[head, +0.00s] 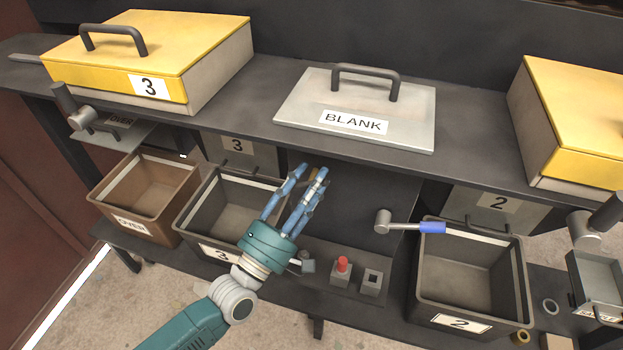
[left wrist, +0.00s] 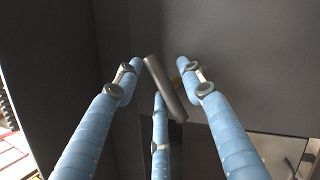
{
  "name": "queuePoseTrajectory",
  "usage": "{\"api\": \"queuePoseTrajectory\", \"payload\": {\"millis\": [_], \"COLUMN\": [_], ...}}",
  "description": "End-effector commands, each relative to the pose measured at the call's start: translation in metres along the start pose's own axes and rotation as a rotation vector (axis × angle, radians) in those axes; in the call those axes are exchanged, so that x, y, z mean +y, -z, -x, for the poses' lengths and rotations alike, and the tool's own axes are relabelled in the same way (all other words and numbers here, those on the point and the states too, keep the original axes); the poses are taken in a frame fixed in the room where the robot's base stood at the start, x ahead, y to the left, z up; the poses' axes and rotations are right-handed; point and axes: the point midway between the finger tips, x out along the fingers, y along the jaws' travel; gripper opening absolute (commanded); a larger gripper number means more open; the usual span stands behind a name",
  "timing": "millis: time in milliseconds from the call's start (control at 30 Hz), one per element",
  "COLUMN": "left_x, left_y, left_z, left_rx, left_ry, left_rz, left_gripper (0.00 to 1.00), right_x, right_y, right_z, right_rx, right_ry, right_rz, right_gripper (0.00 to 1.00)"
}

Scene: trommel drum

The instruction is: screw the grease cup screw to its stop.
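My left gripper (head: 312,174) reaches up to the dark panel under the shelf, with its blue fingers spread. In the left wrist view a tilted grey bar (left wrist: 164,88), probably the grease cup screw's handle, lies between the fingertips. Gaps show between the bar and the two upper fingers. The third finger ends just below the bar, and I cannot tell whether it touches. In the head view the fingers mostly hide this spot. My right gripper is not in view.
Below the shelf stand a brown OVER bin (head: 133,222), a dark bin 3 (head: 193,238) and a dark bin 2 (head: 470,313). A blue-gripped crank handle (head: 432,228) sticks out right of my gripper. A red button (head: 342,264) is below. A BLANK plate (head: 415,120) lies above.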

Motion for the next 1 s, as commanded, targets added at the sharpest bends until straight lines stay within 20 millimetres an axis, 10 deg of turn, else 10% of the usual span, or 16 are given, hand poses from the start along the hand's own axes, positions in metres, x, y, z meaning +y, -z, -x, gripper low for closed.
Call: {"api": "queuePoseTrajectory", "payload": {"millis": [100,300,1000], "left_x": [0.000,0.000,0.000], "left_y": [0.000,0.000,-0.002], "left_z": [0.000,0.001,0.000], "left_rx": [0.000,0.000,-0.050], "left_ry": [0.000,0.001,0.108], "left_rz": [0.000,0.000,-0.228], "left_gripper": [0.39,0.00,0.00], "right_x": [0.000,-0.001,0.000], "right_y": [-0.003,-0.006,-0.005], "right_z": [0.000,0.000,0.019], "right_rx": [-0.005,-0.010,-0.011], "right_ry": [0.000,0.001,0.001], "right_rz": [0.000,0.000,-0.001], "right_gripper": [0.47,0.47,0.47]}}
